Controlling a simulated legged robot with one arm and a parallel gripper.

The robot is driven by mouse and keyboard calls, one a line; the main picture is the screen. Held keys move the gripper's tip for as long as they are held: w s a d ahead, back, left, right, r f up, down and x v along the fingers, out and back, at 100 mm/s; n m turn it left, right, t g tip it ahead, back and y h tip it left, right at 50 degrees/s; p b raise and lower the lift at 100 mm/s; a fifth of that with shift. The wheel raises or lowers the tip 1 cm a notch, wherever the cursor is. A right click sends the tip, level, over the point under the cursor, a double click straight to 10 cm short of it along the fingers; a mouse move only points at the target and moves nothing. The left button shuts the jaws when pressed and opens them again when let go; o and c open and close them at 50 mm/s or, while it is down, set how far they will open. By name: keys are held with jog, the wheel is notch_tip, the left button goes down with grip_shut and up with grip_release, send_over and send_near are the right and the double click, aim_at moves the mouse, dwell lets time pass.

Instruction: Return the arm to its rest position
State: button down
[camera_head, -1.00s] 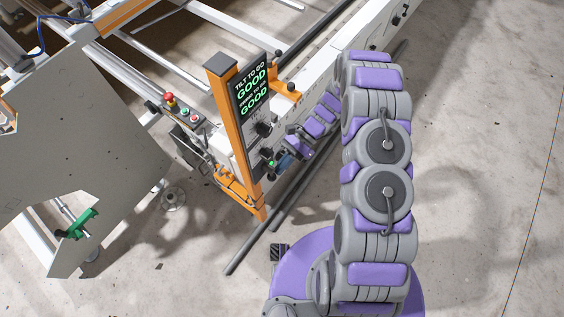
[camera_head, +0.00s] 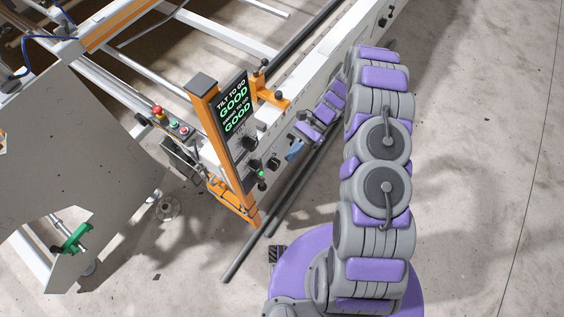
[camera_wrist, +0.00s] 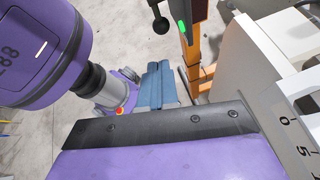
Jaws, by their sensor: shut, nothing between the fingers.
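My arm, purple and grey, rises at the right of the head view and bends over at the top. Its far end reaches back down to my gripper (camera_head: 294,151), which has blue fingers and is small there. The gripper is beside the white gantry rail (camera_head: 335,70), to the right of the orange post, apart from the post's knobs. In the wrist view the blue fingers (camera_wrist: 159,84) lie side by side, shut, with nothing seen between them. A purple and dark grey part of my arm fills the bottom of that view.
The orange post (camera_head: 215,120) carries a screen (camera_head: 236,115) with "GOOD" in green twice. Dark knobs (camera_head: 253,165) and a green light stand beside it. A red-topped control box (camera_head: 172,125) is to the left. Dark bars (camera_head: 258,235) lie low by the post. Floor at right is clear.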

jog(key=s+d+r+n+t+h, duration=0.1)
jog(key=s+d+r+n+h, duration=0.15)
jog(key=r, duration=0.95)
jog(key=s+d+r+n+t+h, duration=0.1)
jog(key=s+r+n+t+h, duration=0.2)
jog(key=r, duration=0.9)
jog(key=s+d+r+n+t+h, duration=0.1)
jog(key=s+d+r+n, duration=0.1)
jog(key=s, duration=0.8)
jog(key=s+d+r+n+t+h, duration=0.2)
jog(key=s+r, duration=0.3)
jog(key=s, duration=0.5)
jog(key=shift+s+d+n, duration=0.25)
jog(key=shift+d+n, duration=0.2)
jog(key=shift+d, duration=0.15)
jog(key=shift+d, duration=0.1)
